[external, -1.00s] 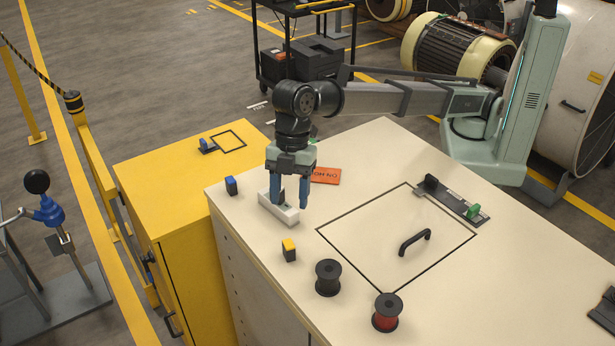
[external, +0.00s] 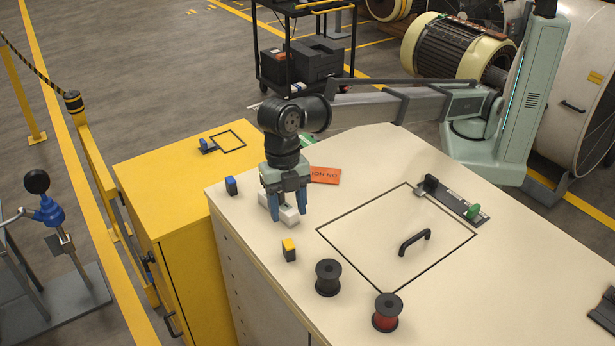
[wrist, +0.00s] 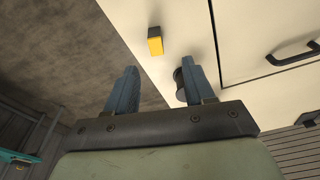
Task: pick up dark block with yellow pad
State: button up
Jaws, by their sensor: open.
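The dark block with the yellow pad (external: 289,250) stands on the cream cabinet top near its left edge. It also shows in the wrist view, where its yellow pad (wrist: 155,41) lies ahead of the fingers and between their lines. My gripper (external: 288,216) is open and empty, low over the top and just behind the block, apart from it. In the wrist view both blue fingers of my gripper (wrist: 160,82) are spread wide. A white holder (external: 284,212) sits at my fingers, partly hidden by them.
A dark block with a blue pad (external: 231,186) stands at the left edge. A black spool (external: 328,278) and a red spool (external: 386,312) stand to the right. An orange sign (external: 325,175) lies behind. A black handle (external: 414,241) rises inside the outlined square.

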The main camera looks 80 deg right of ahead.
aim_at(288, 243)
jog(key=f, duration=0.5)
jog(key=shift+s+a, duration=0.2)
jog(key=shift+a, duration=0.15)
jog(key=shift+a+f, duration=0.2)
jog(key=shift+f, duration=0.7)
jog(key=shift+a+f, duration=0.15)
jog(key=shift+f, duration=0.75)
jog(key=shift+a+f, duration=0.2)
jog(key=shift+f, duration=0.7)
grip_shut()
